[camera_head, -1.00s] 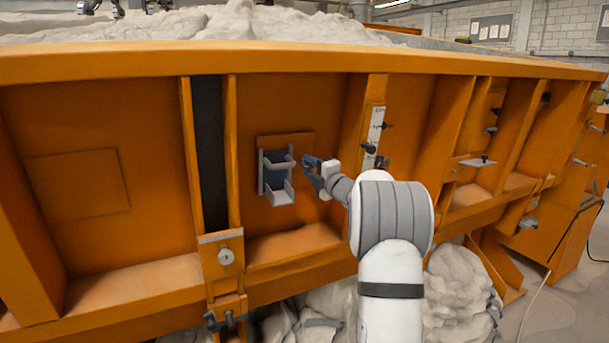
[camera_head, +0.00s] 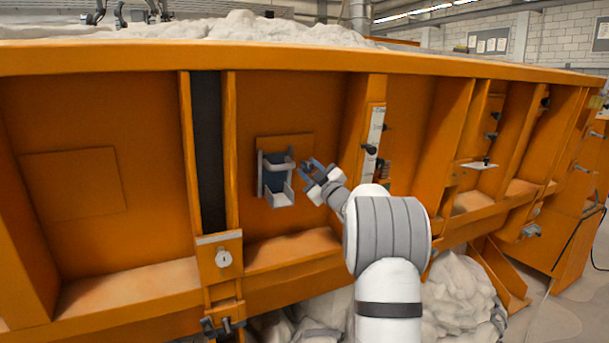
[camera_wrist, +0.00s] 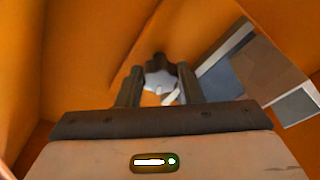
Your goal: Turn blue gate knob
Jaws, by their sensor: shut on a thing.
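The blue gate knob (camera_head: 307,169) shows as a small dark blue shape on the orange side wall, just right of the grey metal bracket. My gripper (camera_head: 312,170) reaches it from the right and is shut on it. In the wrist view, my gripper's two dark fingers (camera_wrist: 160,92) stand on either side of a pale blue-grey knob part with a dark end (camera_wrist: 159,77). The fingers hide part of the knob, and its exact angle cannot be told.
The grey bracket (camera_head: 279,199) with a dark panel sticks out close to the left of my gripper. An orange upright with a white scale (camera_head: 375,130) and black knobs stands to the right. Pale sand or rock (camera_head: 455,297) lies below the wall.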

